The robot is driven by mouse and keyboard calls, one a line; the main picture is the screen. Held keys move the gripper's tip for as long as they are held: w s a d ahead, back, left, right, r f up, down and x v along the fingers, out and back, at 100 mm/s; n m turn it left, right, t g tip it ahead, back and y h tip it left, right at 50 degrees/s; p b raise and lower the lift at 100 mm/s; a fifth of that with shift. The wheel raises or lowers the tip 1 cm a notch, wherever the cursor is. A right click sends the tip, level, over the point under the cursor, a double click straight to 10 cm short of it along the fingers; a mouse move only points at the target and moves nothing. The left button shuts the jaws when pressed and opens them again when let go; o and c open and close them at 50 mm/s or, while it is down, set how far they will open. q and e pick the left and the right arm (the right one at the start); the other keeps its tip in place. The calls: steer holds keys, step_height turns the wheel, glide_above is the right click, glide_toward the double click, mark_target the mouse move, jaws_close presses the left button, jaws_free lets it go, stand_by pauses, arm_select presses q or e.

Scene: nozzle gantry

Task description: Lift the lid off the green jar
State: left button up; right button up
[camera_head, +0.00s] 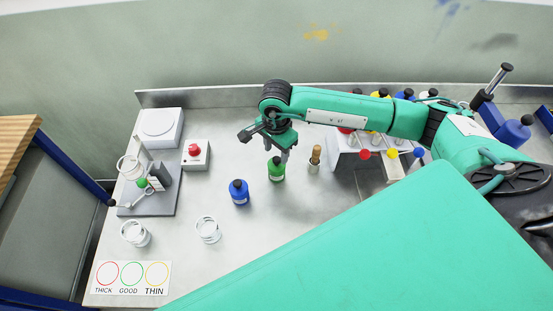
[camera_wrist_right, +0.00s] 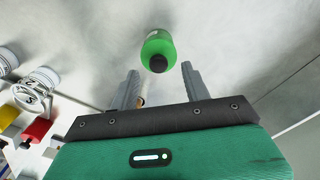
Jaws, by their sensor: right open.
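The green jar (camera_head: 277,172) stands upright on the metal bench, beside a blue jar. In the wrist view the green jar (camera_wrist_right: 159,46) shows with its black lid (camera_wrist_right: 158,63) on it. My right gripper (camera_head: 279,152) hangs right over the green jar and partly hides its top in the head view. In the wrist view the right gripper's (camera_wrist_right: 160,70) fingers are apart and hold nothing, with the lid showing between and beyond their tips. Whether the fingers reach down to the lid's height I cannot tell. My left gripper is not in view.
A blue jar (camera_head: 239,192) stands just left and in front. A brown-handled item in a small cup (camera_head: 314,160) stands close on the right. A rack (camera_head: 352,160) of bottles is farther right. A red-button box (camera_head: 195,154) and a label card (camera_head: 131,277) lie left.

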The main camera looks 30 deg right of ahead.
mark_target(277, 159)
steer(key=shift+s+f+p, duration=0.1)
steer(key=shift+f+p, duration=0.35)
steer(key=shift+f, duration=1.05)
steer(key=c, duration=1)
steer(key=shift+c, duration=0.2)
steer(key=shift+r, duration=0.1)
jaws_close()
